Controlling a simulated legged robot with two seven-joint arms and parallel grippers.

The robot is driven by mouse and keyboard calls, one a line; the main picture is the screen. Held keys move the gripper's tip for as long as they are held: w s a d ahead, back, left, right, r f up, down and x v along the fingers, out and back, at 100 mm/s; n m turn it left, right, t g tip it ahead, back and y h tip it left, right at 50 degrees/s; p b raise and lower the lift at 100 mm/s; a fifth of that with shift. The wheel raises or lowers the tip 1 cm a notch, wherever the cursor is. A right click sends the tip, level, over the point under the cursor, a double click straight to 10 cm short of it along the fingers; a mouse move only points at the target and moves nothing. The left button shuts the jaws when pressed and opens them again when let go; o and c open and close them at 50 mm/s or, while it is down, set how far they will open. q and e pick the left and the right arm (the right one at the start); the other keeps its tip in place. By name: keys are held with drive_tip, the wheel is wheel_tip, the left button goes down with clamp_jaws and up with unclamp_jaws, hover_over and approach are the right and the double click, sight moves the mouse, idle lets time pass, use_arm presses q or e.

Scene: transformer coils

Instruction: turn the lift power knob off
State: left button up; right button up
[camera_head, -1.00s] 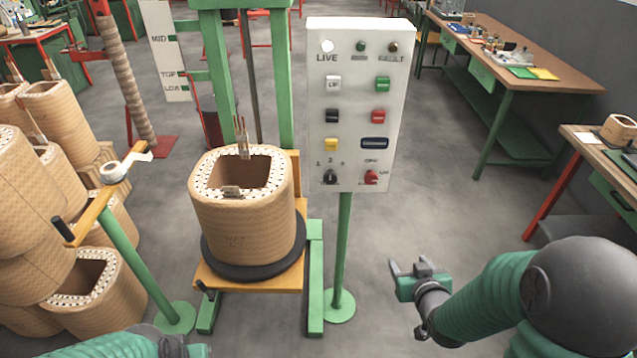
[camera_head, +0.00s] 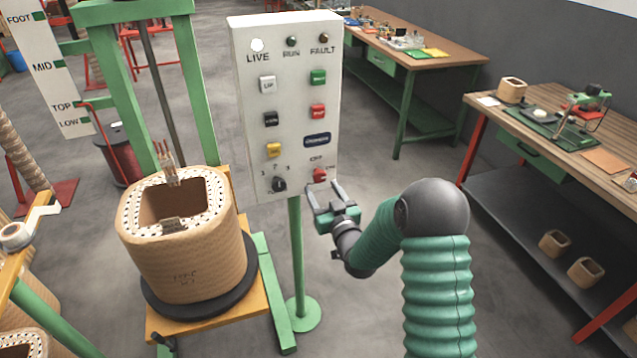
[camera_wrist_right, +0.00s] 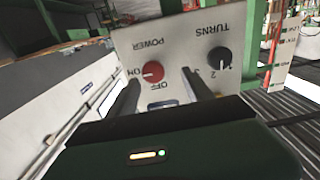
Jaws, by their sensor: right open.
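The red power knob (camera_head: 320,175) sits at the lower right of the white control panel (camera_head: 287,100). My left gripper is not in view.
A black turns selector (camera_head: 279,185) sits left of the power knob. The panel stands on a green post (camera_head: 297,260). A wound coil (camera_head: 187,240) rests on the lift at left. Workbenches (camera_head: 560,130) stand at right, with open floor between.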

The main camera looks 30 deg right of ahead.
sight(321, 180)
drive_tip(key=w+d, duration=0.2)
drive_tip(key=w, duration=0.1)
drive_tip(key=shift+w+f, duration=0.15)
drive_tip(key=shift+w, duration=0.05)
drive_tip(key=shift+w+d+f, duration=0.15)
drive_tip(key=shift+d+f, duration=0.05)
drive_tip(key=shift+d, duration=0.35)
drive_tip(key=shift+a+r, duration=0.25)
drive_tip(key=shift+a, duration=0.35)
drive_tip(key=c, duration=0.4)
drive_tip(key=shift+a, duration=0.1)
drive_tip(key=shift+c, duration=1.3)
drive_tip(key=shift+d+f, duration=0.1)
drive_tip(key=shift+d, duration=0.15)
clamp_jaws()
